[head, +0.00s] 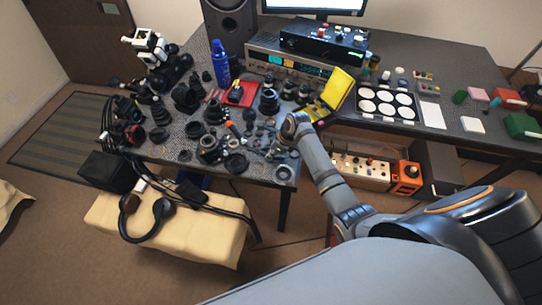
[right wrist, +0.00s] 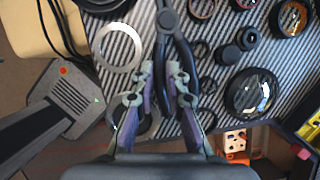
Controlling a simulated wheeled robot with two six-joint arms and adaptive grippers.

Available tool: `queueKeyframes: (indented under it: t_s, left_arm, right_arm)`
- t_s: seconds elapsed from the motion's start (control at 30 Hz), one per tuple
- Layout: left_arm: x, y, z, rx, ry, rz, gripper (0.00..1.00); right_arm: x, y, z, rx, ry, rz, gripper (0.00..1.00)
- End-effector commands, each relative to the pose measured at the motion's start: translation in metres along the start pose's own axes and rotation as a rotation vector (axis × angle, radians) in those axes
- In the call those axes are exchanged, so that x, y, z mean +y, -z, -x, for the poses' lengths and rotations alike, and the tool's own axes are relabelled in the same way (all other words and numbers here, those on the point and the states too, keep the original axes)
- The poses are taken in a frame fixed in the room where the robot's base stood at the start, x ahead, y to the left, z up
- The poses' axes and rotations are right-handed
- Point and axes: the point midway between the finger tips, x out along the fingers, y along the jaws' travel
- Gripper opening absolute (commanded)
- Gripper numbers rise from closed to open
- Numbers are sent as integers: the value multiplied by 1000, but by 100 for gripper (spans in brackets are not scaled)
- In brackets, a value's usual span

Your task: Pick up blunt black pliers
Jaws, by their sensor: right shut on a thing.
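The black pliers (right wrist: 167,22) show in the right wrist view, with the jaw end toward the top and the dark handles running down between and beside my fingers. My right gripper (right wrist: 162,75) is shut on the pliers at the handles. The fingers cover part of the handles. In the head view my right gripper (head: 284,142) is at the front right part of the cluttered table; the pliers are too small there to make out clearly. My left gripper is not in view.
Several lens parts crowd the table around the gripper, with a metal ring (right wrist: 118,47) and a glass lens (right wrist: 252,94) close by. A yellow case (head: 338,88) stands right of the gripper. A blue bottle (head: 220,63) stands farther back.

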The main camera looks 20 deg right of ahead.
Motion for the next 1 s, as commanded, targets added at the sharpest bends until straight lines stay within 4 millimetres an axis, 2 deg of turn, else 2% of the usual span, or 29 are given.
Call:
queueKeyframes:
  t_s: [0.03, 0.27, 0.3, 0.43, 0.67, 1.0]
  left_arm:
    - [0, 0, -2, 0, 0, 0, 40]
    - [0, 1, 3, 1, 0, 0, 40]
    - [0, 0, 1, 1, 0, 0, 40]
    - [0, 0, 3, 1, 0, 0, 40]
    - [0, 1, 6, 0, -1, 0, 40]
    - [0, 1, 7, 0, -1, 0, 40]
  right_arm:
    - [-1, -5, 10, -4, 5, 2, 0]
    - [-2, 24, 89, 5, 9, 7, 0]
    - [-2, 38, 97, 11, 8, 5, 0]
    - [-1, 62, 124, 10, 5, 6, 0]
    - [-1, 83, 148, 4, 3, 3, 0]
    - [0, 88, 153, -1, 0, 0, 0]
